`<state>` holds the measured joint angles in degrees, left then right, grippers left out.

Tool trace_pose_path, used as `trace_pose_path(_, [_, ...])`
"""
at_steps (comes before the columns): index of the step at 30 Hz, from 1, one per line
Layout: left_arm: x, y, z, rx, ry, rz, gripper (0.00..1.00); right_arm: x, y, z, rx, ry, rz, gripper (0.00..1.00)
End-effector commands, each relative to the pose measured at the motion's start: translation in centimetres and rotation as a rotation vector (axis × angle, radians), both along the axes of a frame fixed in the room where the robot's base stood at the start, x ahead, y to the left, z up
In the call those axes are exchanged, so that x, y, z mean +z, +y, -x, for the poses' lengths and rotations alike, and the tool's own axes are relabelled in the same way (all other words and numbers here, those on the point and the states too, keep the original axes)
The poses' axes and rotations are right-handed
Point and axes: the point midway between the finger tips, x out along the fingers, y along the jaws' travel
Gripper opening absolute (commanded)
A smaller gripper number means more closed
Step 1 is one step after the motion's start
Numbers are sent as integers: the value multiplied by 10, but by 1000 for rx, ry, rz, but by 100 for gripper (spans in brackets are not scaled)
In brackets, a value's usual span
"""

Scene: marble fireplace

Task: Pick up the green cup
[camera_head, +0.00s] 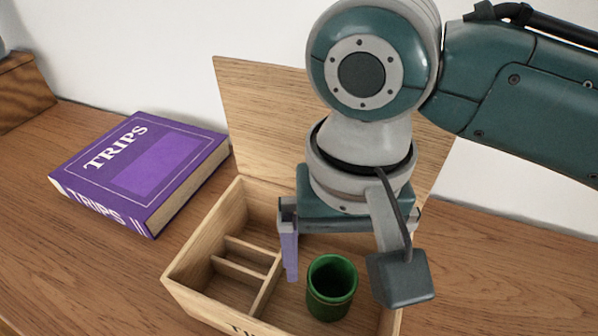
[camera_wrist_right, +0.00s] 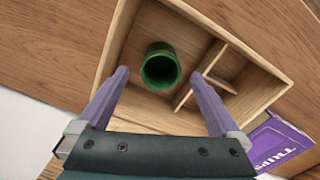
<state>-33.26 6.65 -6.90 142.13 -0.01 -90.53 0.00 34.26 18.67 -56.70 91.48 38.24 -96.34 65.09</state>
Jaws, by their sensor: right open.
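The green cup (camera_head: 331,287) stands upright in the large right-hand compartment of an open wooden box (camera_head: 203,236). The wrist view shows the cup (camera_wrist_right: 160,67) from above, its open mouth toward the camera. My right gripper (camera_head: 341,268) is open, pointing down over the box, with one purple finger visible left of the cup. The other finger is hidden behind the wrist camera housing. In the wrist view the cup appears between and beyond the two fingertips of the right gripper (camera_wrist_right: 158,73), with nothing held. My left gripper is out of view.
The box has small divided compartments (camera_head: 242,267) on its left, and its raised lid (camera_head: 262,122) stands behind. A purple book (camera_head: 145,168) lies left of the box on the wooden surface. A brown wooden object (camera_head: 22,92) sits at far left.

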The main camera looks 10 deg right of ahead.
Motion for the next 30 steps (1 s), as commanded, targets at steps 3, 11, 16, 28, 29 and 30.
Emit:
trace_pose_path(3, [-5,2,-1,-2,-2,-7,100,-17,0,0,1,1,1,100])
trace_pose_path(11, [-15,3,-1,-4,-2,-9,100,-48,-1,-3,1,0,1,100])
trace_pose_path(16, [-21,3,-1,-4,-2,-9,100,-70,0,-4,3,0,0,100])
trace_pose_path(28, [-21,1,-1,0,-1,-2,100,-73,0,-4,4,-1,-2,88])
trace_pose_path(29, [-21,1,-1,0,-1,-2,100,-73,0,-4,4,-1,-2,84])
trace_pose_path(30, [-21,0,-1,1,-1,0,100,-73,0,-4,3,-1,-2,80])
